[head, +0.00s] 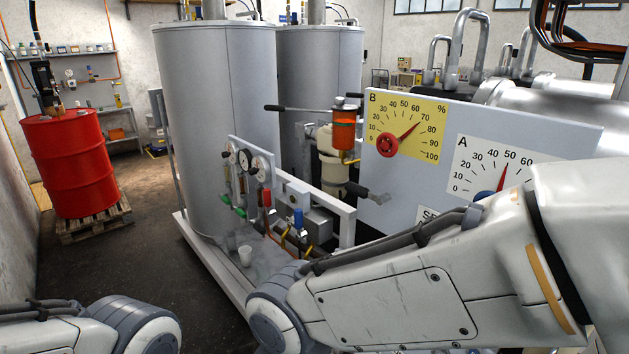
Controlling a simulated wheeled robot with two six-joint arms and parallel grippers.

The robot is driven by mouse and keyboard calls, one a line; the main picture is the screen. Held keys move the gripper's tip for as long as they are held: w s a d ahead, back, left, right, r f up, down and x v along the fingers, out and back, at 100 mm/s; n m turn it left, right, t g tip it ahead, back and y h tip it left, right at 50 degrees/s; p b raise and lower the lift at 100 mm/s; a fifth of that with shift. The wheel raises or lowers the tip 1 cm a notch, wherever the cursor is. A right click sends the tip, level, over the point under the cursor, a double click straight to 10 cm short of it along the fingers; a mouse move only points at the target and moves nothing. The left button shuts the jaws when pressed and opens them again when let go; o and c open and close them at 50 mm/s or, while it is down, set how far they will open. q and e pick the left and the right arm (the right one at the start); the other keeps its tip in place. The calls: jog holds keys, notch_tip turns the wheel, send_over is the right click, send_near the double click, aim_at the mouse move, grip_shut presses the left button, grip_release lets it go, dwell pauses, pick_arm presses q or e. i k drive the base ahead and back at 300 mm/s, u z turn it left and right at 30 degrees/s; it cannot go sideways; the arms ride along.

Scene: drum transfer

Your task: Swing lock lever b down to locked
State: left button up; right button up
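I cannot pick out a lever marked as lock lever b. A long black-gripped lever (300,109) juts left, roughly level, from the pump unit with the orange cup (344,132).
A red drum (70,165) stands on a wooden pallet (94,220) at left. Two tall grey tanks (215,120) stand mid-view. The floor between drum and tanks is clear.

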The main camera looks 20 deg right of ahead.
aim_at(352, 187)
jog(key=u, duration=0.65)
jog(key=i, duration=4.6)
jog(key=z, duration=4.7)
